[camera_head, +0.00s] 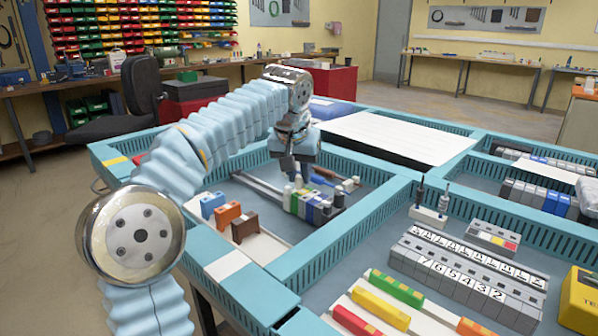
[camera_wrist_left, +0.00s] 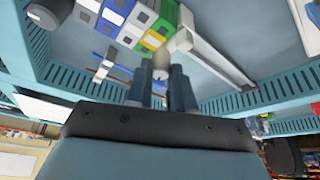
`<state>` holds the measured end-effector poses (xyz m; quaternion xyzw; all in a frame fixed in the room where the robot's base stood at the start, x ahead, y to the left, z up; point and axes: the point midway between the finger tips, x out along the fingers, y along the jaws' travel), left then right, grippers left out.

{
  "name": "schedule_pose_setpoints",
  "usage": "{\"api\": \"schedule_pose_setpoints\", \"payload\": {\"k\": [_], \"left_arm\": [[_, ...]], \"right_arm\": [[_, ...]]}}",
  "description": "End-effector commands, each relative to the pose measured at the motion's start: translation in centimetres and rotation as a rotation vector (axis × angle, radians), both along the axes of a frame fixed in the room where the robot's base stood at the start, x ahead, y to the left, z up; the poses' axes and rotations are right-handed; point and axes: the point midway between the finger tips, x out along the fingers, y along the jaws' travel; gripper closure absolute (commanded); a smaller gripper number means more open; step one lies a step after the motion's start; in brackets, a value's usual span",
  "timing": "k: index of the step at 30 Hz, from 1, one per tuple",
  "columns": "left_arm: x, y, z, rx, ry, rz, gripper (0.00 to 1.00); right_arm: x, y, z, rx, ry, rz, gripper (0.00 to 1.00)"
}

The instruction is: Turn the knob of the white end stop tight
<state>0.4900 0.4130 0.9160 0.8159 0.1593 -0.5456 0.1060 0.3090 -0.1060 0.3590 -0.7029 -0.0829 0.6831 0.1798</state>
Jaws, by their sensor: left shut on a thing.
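The white end stop (camera_head: 287,201) stands at the left end of a row of coloured terminal blocks on a metal rail (camera_head: 255,186). It also shows in the left wrist view (camera_wrist_left: 181,36), beside the green and yellow blocks. My left gripper (camera_head: 297,172) points down over this end of the row. In the left wrist view its two dark fingers (camera_wrist_left: 161,88) are closed around a small pale knob (camera_wrist_left: 161,66) at the end stop. The fingers hide part of the knob, and how tight it sits cannot be seen. My right gripper is out of view.
Blue, orange and brown blocks (camera_head: 228,215) stand on a white strip left of the rail. A screwdriver (camera_head: 325,172) lies behind the row. Blue slotted walls (camera_head: 345,225) border this compartment.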

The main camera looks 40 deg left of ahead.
Motion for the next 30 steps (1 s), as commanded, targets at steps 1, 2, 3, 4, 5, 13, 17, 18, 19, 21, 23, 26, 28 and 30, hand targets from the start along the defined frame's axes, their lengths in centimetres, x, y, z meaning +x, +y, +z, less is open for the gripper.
{"api": "schedule_pose_setpoints", "payload": {"k": [1,2,3,4,5,13,17,18,19,21,23,26,28,30], "left_arm": [[0.00,-0.03,0.03,0.000,-0.001,-0.007,1.00],[0.00,-0.02,0.04,0.000,-0.001,-0.011,1.00],[-0.01,0.01,0.03,0.000,-0.001,-0.020,1.00],[0.00,0.03,0.04,0.001,-0.001,-0.029,1.00],[0.00,0.03,0.04,0.000,-0.002,-0.039,1.00],[-0.05,0.12,0.09,-0.001,-0.002,-0.210,1.00],[-0.04,0.19,0.09,-0.002,-0.003,-0.329,1.00],[-0.02,0.21,0.10,-0.001,-0.003,-0.366,1.00],[-0.01,0.21,0.11,-0.001,-0.003,-0.395,1.00],[0.01,0.24,0.09,-0.001,-0.003,-0.462,1.00],[0.00,0.29,0.09,-0.002,-0.004,-0.519,1.00],[0.02,0.36,0.10,-0.001,-0.004,-0.614,1.00],[0.04,0.40,0.07,-0.002,-0.004,-0.680,1.00],[0.06,0.44,0.09,-0.002,-0.003,-0.747,1.00]], "right_arm": [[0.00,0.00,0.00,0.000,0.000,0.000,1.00],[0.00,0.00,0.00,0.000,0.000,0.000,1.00],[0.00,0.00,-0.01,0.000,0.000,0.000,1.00],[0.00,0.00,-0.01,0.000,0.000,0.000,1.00],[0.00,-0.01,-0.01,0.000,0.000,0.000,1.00],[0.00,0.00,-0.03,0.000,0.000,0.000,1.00],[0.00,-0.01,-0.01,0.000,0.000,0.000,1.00],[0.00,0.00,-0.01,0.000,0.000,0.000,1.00],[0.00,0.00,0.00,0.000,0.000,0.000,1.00],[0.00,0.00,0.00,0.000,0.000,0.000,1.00],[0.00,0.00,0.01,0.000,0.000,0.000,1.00],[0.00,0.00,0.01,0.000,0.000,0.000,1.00],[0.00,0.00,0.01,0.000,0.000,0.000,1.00],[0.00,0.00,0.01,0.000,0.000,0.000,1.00]]}}
